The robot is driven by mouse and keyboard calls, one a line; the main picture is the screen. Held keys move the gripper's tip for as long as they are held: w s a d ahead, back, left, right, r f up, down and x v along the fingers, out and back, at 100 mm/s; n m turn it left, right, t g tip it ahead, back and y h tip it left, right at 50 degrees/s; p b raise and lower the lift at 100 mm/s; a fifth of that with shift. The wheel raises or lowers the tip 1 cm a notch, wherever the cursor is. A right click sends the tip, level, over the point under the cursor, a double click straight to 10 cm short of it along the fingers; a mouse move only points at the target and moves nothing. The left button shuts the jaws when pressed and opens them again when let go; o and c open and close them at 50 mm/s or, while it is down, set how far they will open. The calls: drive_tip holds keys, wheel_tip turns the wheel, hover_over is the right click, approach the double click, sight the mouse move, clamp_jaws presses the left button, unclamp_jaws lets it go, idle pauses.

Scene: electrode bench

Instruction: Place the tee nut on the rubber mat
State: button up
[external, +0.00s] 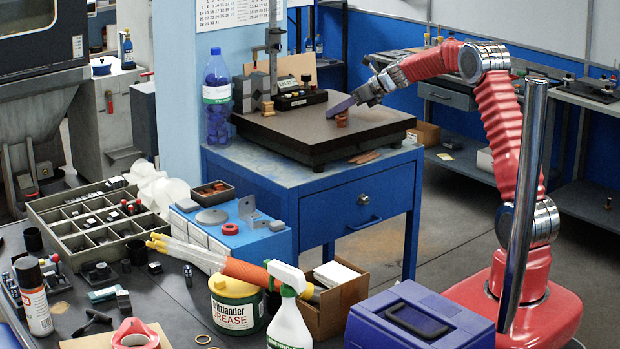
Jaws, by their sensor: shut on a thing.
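My gripper (362,97) is over the right half of the dark, flat-topped slab on the blue cabinet, reaching in from the right and pointing down to the left. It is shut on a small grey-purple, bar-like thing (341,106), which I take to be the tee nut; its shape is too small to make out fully. The thing is tilted, close above or beside a small copper-coloured block (342,120); I cannot tell whether they touch. I cannot pick out a separate rubber mat; the dark slab top (305,131) is the flat surface beneath my gripper.
A height gauge (272,62) and a small display unit (299,95) stand at the slab's back left. Brown pieces (365,157) lie at the slab's front edge. The slab's front middle is clear.

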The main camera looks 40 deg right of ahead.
clamp_jaws()
wheel_tip(320, 180, up, 10)
idle(0.6)
idle(0.5)
